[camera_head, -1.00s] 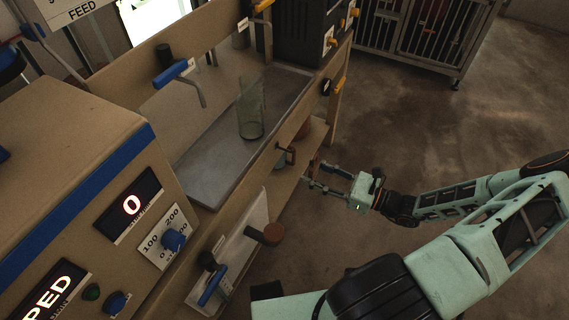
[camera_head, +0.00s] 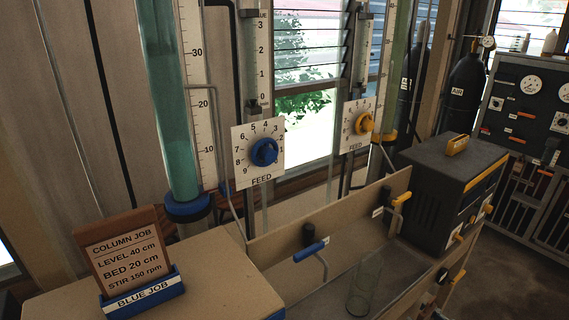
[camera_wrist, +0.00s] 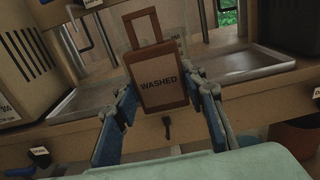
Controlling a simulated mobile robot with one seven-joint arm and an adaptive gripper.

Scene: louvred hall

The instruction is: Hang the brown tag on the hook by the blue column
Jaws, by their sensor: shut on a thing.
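The brown tag (camera_wrist: 163,82) is a framed rectangle marked WASHED with a loop handle on top. It stands upright between the two fingers of my gripper (camera_wrist: 161,92) in the wrist view, and the fingers are shut on it. The blue column (camera_head: 172,100) is a tall tube of teal liquid with a blue base collar (camera_head: 189,208), at the left in the head view. I cannot make out a hook beside it. A small dark peg (camera_wrist: 167,127) shows on the bench front below the tag in the wrist view. My gripper is not clearly visible in the head view.
A brown card (camera_head: 127,250) stands in a blue holder marked BLUE JOB at lower left. A blue-handled tap (camera_head: 312,250) and a glass (camera_head: 359,288) are at the bench tray. A black box (camera_head: 448,195) stands right. Blue and yellow feed dials hang behind.

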